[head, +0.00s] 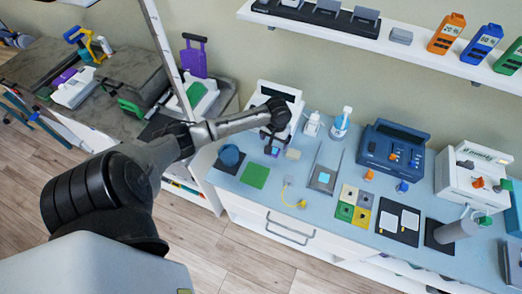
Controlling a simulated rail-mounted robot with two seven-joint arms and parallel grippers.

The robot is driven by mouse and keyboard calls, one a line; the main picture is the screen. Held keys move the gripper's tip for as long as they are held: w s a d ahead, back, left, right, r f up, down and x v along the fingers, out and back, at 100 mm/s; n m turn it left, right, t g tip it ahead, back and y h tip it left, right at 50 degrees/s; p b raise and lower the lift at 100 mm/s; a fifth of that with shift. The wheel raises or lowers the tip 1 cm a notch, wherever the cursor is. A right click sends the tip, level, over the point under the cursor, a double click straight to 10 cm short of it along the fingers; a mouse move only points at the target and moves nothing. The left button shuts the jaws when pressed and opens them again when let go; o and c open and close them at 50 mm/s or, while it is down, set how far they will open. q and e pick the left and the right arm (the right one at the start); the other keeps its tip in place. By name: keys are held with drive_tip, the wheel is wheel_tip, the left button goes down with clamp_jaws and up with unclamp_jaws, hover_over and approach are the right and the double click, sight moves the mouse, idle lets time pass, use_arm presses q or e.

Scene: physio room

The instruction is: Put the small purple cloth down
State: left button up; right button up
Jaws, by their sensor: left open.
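My left gripper (272,137) is open and reaches over the back left part of the blue counter (228,188), in front of a white device with a dark screen. A small purple-blue patch (272,151), which looks like the small purple cloth, shows right below the fingertips. The fingers partly cover it, and I cannot tell whether it touches them. A flat green cloth (255,175) lies in front of it, and a small beige piece (293,154) lies to its right. My right gripper is not in view.
A blue cup (230,156) stands left of the gripper. The white device (276,97) and bottles (341,122) stand behind. A tray (324,176), coloured squares (354,205) and a blue case (391,148) are to the right. A shelf (372,38) hangs above.

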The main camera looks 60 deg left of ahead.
use_arm(q)
drive_tip(key=s+d+f+m, duration=0.1)
drive_tip(key=s+d, duration=0.1)
drive_tip(key=d, duration=0.1)
drive_tip(key=s+d+f+m, duration=0.1)
drive_tip(key=s+d+f, duration=0.1)
drive_tip(key=d, duration=0.2)
drive_tip(key=s+d+f+m, duration=0.1)
drive_tip(key=s+d+m, duration=0.1)
drive_tip(key=d, duration=0.2)
drive_tip(key=shift+d+f, duration=0.25)
drive_tip(key=shift+m+t, duration=0.5)
drive_tip(key=shift+m, duration=0.4)
drive_tip(key=s+d, duration=0.1)
drive_tip(key=d, duration=0.1)
drive_tip(key=s+d, duration=0.2)
drive_tip(key=d, duration=0.1)
drive_tip(key=shift+s+d+f, duration=0.25)
drive_tip(key=shift+s+d, duration=0.1)
drive_tip(key=shift+s, duration=0.05)
drive_tip(key=s+d+r+m+t, duration=0.2)
drive_tip(key=s+d+r+m, duration=0.1)
drive_tip(key=s+d+r, duration=0.5)
drive_tip(key=s+d, duration=0.1)
drive_tip(key=s, duration=0.2)
drive_tip(key=shift+s+d+m+t, duration=0.3)
drive_tip(key=shift+s+d, duration=0.05)
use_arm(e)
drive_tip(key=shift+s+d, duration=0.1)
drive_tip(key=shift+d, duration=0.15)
